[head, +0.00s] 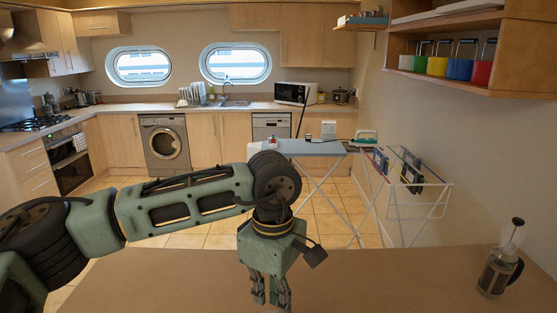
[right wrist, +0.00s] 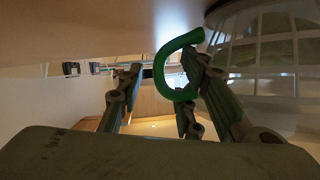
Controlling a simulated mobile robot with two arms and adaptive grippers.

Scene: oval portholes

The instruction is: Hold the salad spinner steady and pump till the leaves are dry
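In the right wrist view, a clear ribbed bowl (right wrist: 270,60) with a pale slatted basket inside fills the right side. It looks like the salad spinner. A green curved handle (right wrist: 170,88) shows beside it; one of my fingers hides where it joins. My right gripper (right wrist: 160,85) is open, its fingers apart, with the handle's curve reaching between them. In the head view, my left gripper (head: 270,291) points down over the table's front, its fingertips partly cut off by the frame's lower edge. The spinner, its pump and any leaves are not in the head view.
A French press (head: 498,265) stands at the table's right (head: 400,275). The rest of the visible tabletop is clear. Behind the table are an ironing board (head: 310,148) and a drying rack (head: 425,185).

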